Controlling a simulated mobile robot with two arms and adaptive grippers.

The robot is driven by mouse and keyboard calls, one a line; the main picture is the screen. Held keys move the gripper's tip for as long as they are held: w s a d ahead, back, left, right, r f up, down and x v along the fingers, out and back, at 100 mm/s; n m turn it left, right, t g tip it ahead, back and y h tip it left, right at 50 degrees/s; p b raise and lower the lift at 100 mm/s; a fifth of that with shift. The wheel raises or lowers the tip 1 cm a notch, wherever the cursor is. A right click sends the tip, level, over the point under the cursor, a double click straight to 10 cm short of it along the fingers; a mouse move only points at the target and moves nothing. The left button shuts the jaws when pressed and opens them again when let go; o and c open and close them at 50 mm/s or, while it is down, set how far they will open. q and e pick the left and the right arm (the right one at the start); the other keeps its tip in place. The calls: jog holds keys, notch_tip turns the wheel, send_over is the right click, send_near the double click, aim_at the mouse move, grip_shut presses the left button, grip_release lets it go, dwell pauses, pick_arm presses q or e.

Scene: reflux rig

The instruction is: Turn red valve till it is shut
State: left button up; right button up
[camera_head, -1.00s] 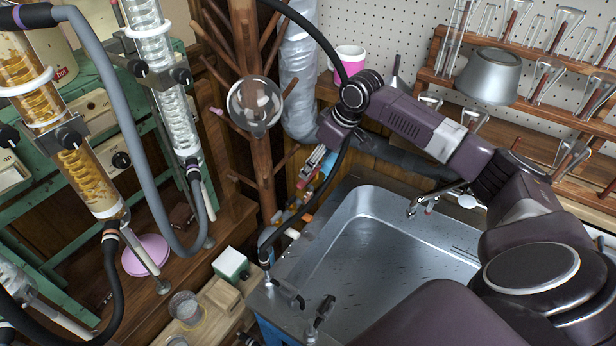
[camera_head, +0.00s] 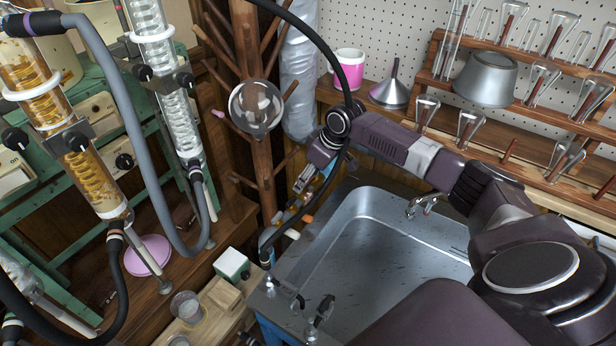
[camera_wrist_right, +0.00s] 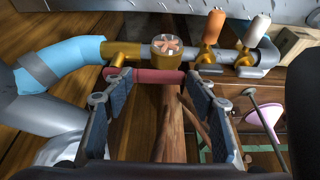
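A dull red bar-shaped handle (camera_wrist_right: 145,77) lies across the front of a brass fitting on the pipe in the right wrist view; I take it for the red valve. My right gripper (camera_wrist_right: 152,88) is open, with one fingertip near each end of this handle. I cannot tell whether the fingertips touch it. In the head view my right gripper (camera_head: 303,180) is small and partly hidden at the pipe beside the sink, and the red handle cannot be made out. My left gripper is not in view.
An orange handle (camera_wrist_right: 213,25) and a pale handle (camera_wrist_right: 258,29) stand on the same pipe, right of a round clear-topped gauge (camera_wrist_right: 165,44). A light blue hose (camera_wrist_right: 75,62) joins at left. A wooden stand (camera_head: 258,160) with a glass flask (camera_head: 256,106) is close to my right gripper.

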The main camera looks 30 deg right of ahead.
jog(key=c, duration=1.2)
jog(key=shift+o, duration=0.2)
